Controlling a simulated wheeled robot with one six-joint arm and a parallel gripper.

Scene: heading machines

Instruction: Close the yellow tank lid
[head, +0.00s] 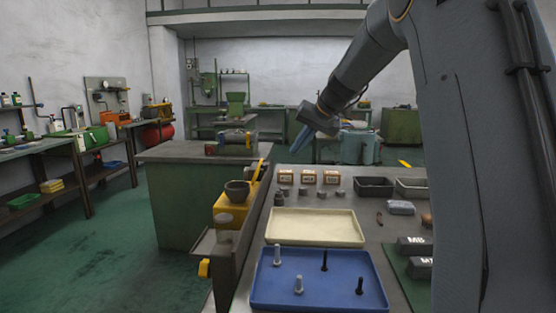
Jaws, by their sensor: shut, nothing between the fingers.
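The yellow tank (230,214) stands beside the left edge of the grey table. A dark bowl-shaped part (237,190) sits on its top. A thin yellow panel, which looks like the lid (257,171), stands up steeply and leans a little to the right at the tank's right side, so it is open. My gripper (297,147) hangs in the air above the far part of the table, right of the lid and higher in the picture. Its blue fingers point down and left, are shut and hold nothing. The lid's hinge is too small to make out.
A cream tray (315,237) and a blue tray (262,292) with upright bolts lie on the near table. Small labelled boxes (308,177) and dark bins (374,187) stand behind them. A green cabinet (180,205) stands left of the tank. Open floor (95,260) lies at left.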

